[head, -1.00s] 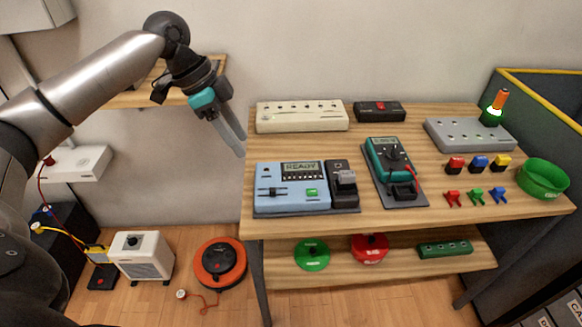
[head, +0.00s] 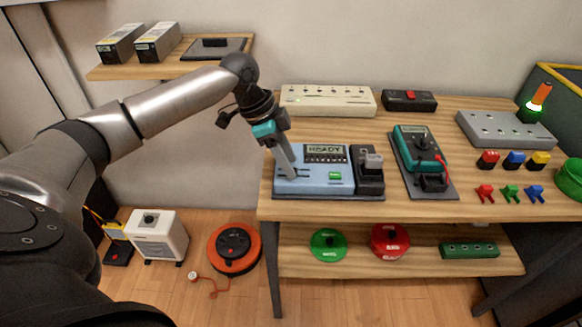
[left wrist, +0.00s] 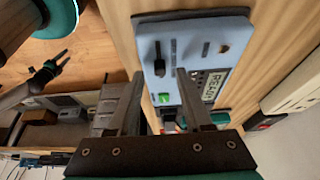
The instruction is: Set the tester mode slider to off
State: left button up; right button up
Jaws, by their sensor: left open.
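The light blue tester (head: 315,181) stands at the front left of the bench, its display reading READY, with a green button beside the slider area. It also shows in the left wrist view (left wrist: 190,70). My left gripper (head: 289,177) is open and points down at the tester's left part, hiding most of the slider in the head view. In the left wrist view the black slider knob (left wrist: 159,62) appears between the two fingertips (left wrist: 160,75). I cannot tell whether either finger touches it. My right gripper is not in view.
A dark unit with a grey connector (head: 370,178) adjoins the tester on the right. A teal multimeter (head: 415,150) lies further right. A cream strip box (head: 328,100) stands behind. Red, blue and yellow parts and a green bowl (head: 571,179) are at the right.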

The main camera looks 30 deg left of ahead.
pick_arm(q)
jog(key=shift+x, duration=0.85)
grip_shut()
dwell(1.0)
